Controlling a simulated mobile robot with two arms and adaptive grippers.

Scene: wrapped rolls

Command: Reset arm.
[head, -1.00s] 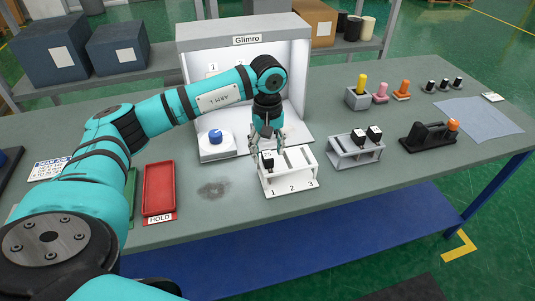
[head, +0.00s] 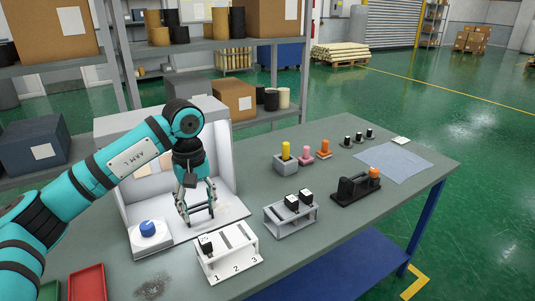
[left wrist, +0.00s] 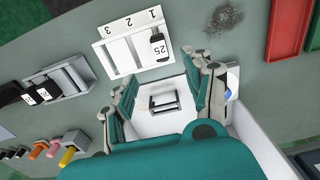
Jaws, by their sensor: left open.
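My left gripper (head: 196,212) is open and empty, pointing down over the white base of the booth, behind the white rack. The white rack (head: 232,262) has slots numbered 1, 2 and 3. A black piece (head: 205,246) with a white top stands in slot 1; slots 2 and 3 look empty. A small dark-and-white bracket (left wrist: 164,103) shows between the fingers on the white base. My right gripper is not in view.
A blue knob (head: 148,228) on a white block sits left of the gripper. A grey rack (head: 290,217) with black pieces stands to the right. A red tray (head: 87,284) is at the front left. The booth's side wall (head: 222,160) is close behind the gripper.

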